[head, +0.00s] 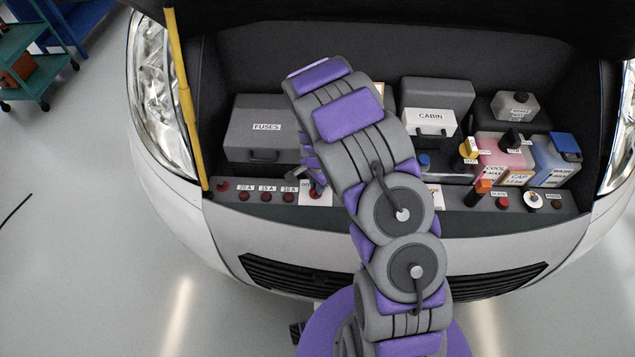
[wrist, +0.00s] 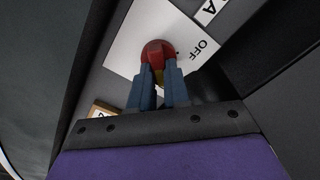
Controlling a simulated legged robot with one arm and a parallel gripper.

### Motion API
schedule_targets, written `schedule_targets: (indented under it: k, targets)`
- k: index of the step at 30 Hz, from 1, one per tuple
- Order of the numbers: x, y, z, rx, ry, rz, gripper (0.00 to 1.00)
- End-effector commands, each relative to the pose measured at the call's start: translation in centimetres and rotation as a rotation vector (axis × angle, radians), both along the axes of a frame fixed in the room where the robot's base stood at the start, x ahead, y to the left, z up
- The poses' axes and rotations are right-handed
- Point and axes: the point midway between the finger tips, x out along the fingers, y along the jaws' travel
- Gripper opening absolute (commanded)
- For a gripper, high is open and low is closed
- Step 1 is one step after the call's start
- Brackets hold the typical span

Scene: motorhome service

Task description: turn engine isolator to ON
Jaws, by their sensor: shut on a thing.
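The engine isolator is a red knob (wrist: 157,52) on a white plate (wrist: 128,42) in the wrist view. The word OFF is on the plate to the right of the knob, and a bit of yellow shows between the fingers. My gripper (wrist: 163,72) has its two blue-grey fingers shut on the knob, one on each side. In the head view the white isolator plate (head: 314,197) is on the front panel, left of my arm. My gripper (head: 318,181) is over it there, and the knob is mostly hidden. I cannot read which way the knob points.
Red knobs (head: 267,197) with amp labels sit in a row left of the plate. A grey FUSES box (head: 262,128) stands behind them. A yellow prop rod (head: 184,95) rises at the bay's left. The CABIN box (head: 428,122) and coloured fluid tanks (head: 504,156) stand right of my arm.

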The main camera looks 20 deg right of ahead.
Motion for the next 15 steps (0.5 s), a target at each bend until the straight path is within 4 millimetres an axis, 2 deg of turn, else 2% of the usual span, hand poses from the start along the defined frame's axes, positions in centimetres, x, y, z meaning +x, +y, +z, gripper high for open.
schedule_targets:
  k: [15]
  targets:
    - [0.08, 0.03, 0.01, 0.001, -0.002, -0.030, 0.00]
